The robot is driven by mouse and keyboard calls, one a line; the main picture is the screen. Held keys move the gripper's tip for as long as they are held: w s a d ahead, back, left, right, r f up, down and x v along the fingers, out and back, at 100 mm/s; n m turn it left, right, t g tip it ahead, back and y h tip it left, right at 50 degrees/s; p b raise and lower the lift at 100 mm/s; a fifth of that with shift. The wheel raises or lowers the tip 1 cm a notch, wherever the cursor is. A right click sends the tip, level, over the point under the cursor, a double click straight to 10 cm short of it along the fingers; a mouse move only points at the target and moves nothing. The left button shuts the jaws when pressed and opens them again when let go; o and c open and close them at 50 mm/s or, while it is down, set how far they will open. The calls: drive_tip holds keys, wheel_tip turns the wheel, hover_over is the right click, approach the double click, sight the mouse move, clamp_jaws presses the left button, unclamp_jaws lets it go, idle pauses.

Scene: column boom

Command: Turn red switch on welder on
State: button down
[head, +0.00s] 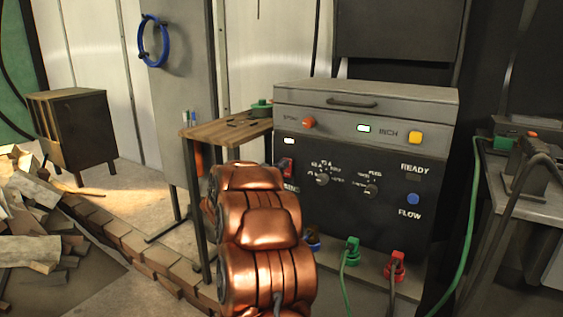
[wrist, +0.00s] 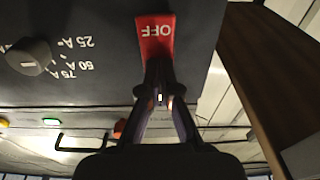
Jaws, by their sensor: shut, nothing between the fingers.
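The welder (head: 440,150) is a grey box with a dark front panel, right of centre in the head view. Its red switch (head: 287,164) shows just above my copper-coloured arm, on the panel's left side. In the wrist view, which looks upside down, the red switch (wrist: 155,30) shows the word OFF, inverted. My gripper (wrist: 159,78) is shut and empty, with its fingertips over the picture-lower end of the switch. I cannot tell whether they touch it. In the head view my gripper is hidden behind my arm.
A selector knob (wrist: 28,56) sits beside the switch in the wrist view. A small wooden table (head: 225,131) stands left of the welder. Green (head: 352,250) and red (head: 394,266) plugs with cables are at its lower front. Bricks and wood lie at left.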

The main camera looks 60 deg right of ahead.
drive_tip(key=a+r+p, duration=0.2)
drive_tip(key=a+p, duration=0.2)
drive_tip(key=a, duration=0.9)
drive_tip(key=shift+s+a+r, duration=0.2)
drive_tip(key=shift+s+a, duration=0.1)
drive_tip(key=shift+a, duration=0.05)
idle(0.3)
